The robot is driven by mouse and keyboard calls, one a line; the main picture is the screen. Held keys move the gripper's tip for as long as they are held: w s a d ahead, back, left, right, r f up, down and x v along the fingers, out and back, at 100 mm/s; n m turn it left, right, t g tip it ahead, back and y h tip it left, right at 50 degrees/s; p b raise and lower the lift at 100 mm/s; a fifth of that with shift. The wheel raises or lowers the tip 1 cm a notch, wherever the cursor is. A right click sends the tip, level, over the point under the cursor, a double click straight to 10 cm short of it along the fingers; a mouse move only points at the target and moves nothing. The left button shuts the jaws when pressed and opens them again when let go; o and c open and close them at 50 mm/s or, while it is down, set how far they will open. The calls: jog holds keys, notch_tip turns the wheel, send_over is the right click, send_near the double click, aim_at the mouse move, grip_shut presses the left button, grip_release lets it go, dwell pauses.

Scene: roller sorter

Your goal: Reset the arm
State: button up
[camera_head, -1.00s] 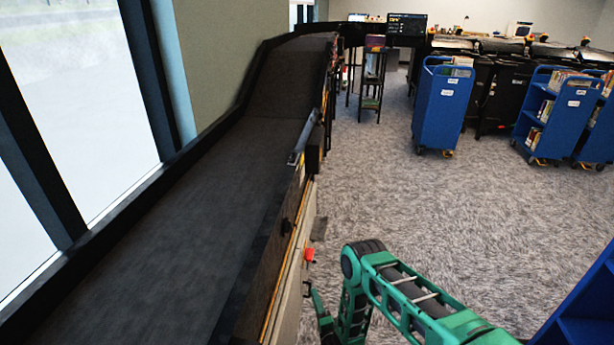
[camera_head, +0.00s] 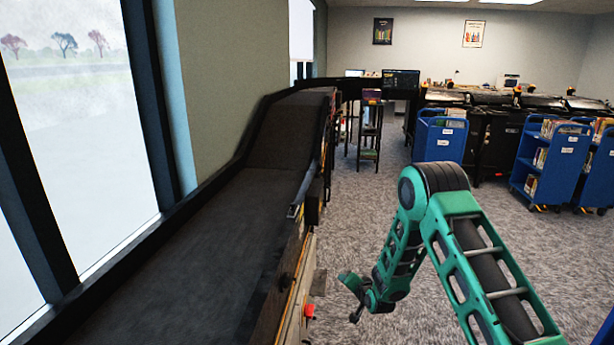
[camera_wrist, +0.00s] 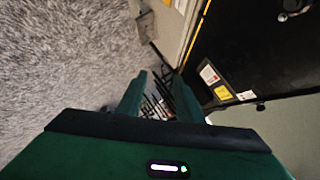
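My green arm shows in the head view, bent at the elbow to the right of the conveyor. My gripper (camera_head: 352,298) hangs low beside the conveyor's side, over the carpet. In the wrist view the two green fingers of my gripper (camera_wrist: 158,95) stand apart with nothing held between them. Dark thin bars show behind the gap, too small to tell what they are.
A dark conveyor (camera_head: 190,265) runs along the windows on the left, with a red button (camera_head: 309,311) on its side. Blue book carts (camera_head: 438,140) stand at the back right, along with another cart (camera_head: 550,165). Carpet (camera_head: 365,210) between them is clear.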

jog(key=s+d+r+n+g+h, duration=0.1)
jog(key=s+d+r+g, duration=0.15)
jog(key=d+r, duration=0.45)
jog(key=s+d+r+g+h, duration=0.15)
jog(key=s+d+r, duration=0.25)
jog(key=d+r, duration=0.4)
jog(key=s+d+r+g+h, duration=0.1)
jog(key=s+d+r, duration=0.4)
jog(key=s, duration=0.2)
jog(key=s+d+r+g+h, duration=0.1)
jog(key=s+d+r, duration=0.3)
jog(key=s, duration=0.3)
jog(key=s+d+r+g+y, duration=0.1)
jog(key=s+r, duration=0.3)
jog(key=s, duration=1.4)
jog(key=s+d+r+g, duration=0.1)
jog(key=s+r+g, duration=0.3)
jog(key=s, duration=1.4)
jog(key=shift+r+y, duration=0.25)
jog(key=shift+y, duration=0.1)
jog(key=shift+s, duration=0.1)
